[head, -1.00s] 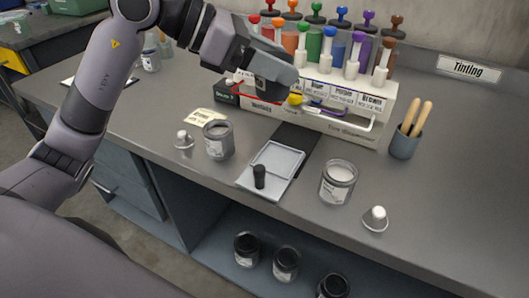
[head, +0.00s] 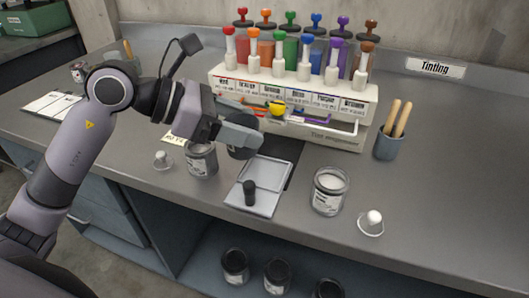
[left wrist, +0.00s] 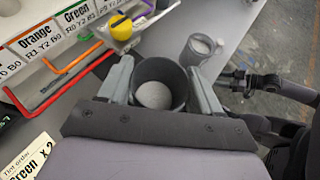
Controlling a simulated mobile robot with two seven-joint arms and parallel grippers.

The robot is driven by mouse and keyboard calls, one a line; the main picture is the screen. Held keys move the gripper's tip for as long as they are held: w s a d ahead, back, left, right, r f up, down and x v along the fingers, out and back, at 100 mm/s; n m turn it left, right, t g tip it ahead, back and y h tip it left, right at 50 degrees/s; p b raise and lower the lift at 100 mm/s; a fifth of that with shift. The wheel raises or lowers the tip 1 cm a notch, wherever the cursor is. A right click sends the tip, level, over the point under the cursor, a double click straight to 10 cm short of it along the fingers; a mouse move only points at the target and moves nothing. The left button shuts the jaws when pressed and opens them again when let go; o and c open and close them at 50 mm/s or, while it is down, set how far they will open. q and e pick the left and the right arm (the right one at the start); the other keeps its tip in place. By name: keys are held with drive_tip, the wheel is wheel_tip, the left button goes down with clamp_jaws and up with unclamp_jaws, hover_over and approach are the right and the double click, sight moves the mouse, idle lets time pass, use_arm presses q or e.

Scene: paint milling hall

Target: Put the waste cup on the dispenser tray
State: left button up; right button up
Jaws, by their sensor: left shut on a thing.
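My left gripper (head: 238,134) is shut on a dark grey cup (head: 242,151), with a finger on either side of it. In the left wrist view, the cup (left wrist: 160,72) is open at the top with pale grey at its bottom. It is held in front of the tint dispenser (head: 340,136), close to an open jar (head: 202,160) of grey paint. A dark flat strip (head: 294,149) lies in front of the dispenser, right of the cup; it may be the dispenser tray. My right gripper is not in view.
A grey panel (head: 264,175) with a black knob-like piece lies at the bench's front. A jar of white paint (head: 330,190) and small white-topped pieces (head: 370,222) stand nearby. A pot of wooden sticks (head: 390,142) stands right.

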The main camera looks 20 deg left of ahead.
use_arm(q)
wheel_tip(320, 180, down, 5)
drive_tip(key=shift+f, duration=0.1)
drive_tip(key=w+d, duration=0.2)
drive_tip(key=d, duration=0.1)
drive_tip(key=shift+d+p, duration=0.2)
drive_tip(key=shift+p, duration=0.1)
drive_tip(key=shift+f, duration=0.6)
drive_tip(key=shift+f, duration=0.15)
drive_tip(key=o, duration=1)
drive_tip(key=shift+o, duration=0.2)
